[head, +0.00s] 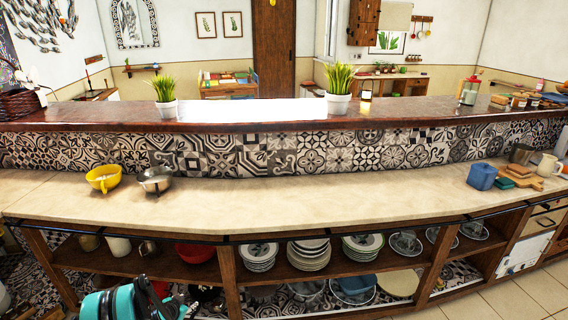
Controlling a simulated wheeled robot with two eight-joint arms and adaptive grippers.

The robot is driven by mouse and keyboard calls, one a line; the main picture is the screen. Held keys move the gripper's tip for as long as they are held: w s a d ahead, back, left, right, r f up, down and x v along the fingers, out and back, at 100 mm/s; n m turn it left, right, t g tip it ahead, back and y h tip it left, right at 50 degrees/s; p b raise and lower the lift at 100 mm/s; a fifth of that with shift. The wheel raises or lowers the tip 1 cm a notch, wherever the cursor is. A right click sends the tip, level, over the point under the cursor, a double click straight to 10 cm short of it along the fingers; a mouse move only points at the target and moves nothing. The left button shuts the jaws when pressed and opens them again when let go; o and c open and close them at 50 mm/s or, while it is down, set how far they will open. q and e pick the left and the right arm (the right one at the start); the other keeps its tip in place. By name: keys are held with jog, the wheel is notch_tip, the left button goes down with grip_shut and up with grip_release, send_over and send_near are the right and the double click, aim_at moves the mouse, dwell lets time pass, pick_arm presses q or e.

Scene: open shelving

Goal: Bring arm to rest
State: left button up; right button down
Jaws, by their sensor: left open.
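My left gripper (118,302), teal and black, shows at the bottom left edge of the head view. It is open, and I see nothing held in it. It is in front of the lower shelves, below the counter edge, and the bottom of the picture cuts it off. My right gripper and right arm are not in view.
A pale counter (300,205) runs across the view, with a yellow bowl (103,178), a metal bowl (155,179) and a blue container (481,177) on it. Its middle is clear. Open shelves below hold stacked plates (309,255) and a red bowl (195,252).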

pick_arm(q)
jog(key=s+d+r+n, duration=0.1)
jog(key=s+d+r, duration=0.25)
jog(key=r, duration=0.55)
jog(key=s+d+r+g, duration=0.15)
jog(key=d+r, duration=0.25)
jog(key=r, duration=0.4)
jog(key=s+d+r+n, duration=0.1)
jog(key=s+d+r, duration=0.3)
jog(key=r, duration=0.5)
jog(key=s+d+r+n, duration=0.1)
jog(key=s+d+r, duration=0.1)
jog(key=s, duration=0.6)
jog(key=s+d+r+n, duration=0.1)
jog(key=s+d, duration=0.2)
jog(key=s, duration=0.5)
jog(key=s+d+r, duration=0.2)
jog(key=s+d, duration=0.1)
jog(key=s, duration=0.6)
jog(key=shift+r+n+g, duration=0.3)
jog(key=shift+n+g, duration=0.05)
jog(key=shift+n, duration=0.05)
